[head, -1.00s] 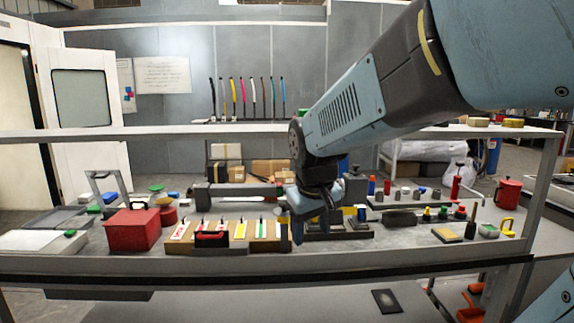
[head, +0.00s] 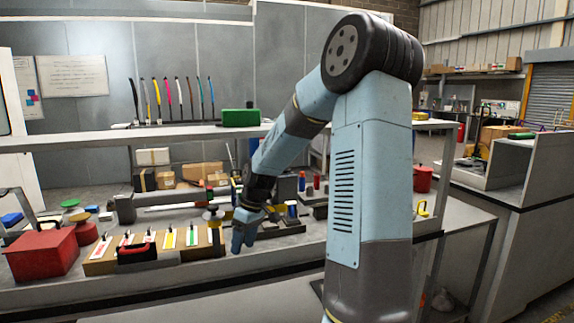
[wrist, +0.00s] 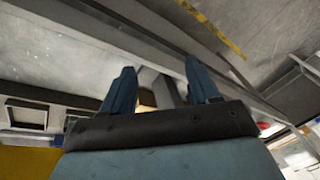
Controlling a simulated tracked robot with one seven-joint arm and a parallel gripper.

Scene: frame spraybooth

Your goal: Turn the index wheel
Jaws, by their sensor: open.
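My gripper (head: 238,243) points down over the front part of the bench, just right of the wooden rack of coloured tags. Its two blue fingers (wrist: 160,88) stand apart in the wrist view. A pale block-like shape with grey sides (wrist: 160,92) shows beyond the gap; I cannot tell what it is. I cannot pick out the index wheel with certainty in either view. Small dark and yellow fittings (head: 212,216) stand right behind the gripper, partly hidden by it and the arm.
The tag rack (head: 100,266) and a red box (head: 42,257) stand left on the bench. A long shelf (head: 60,141) runs above the bench, bearing a green box (head: 241,117). Cardboard boxes (head: 203,174) sit below it.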

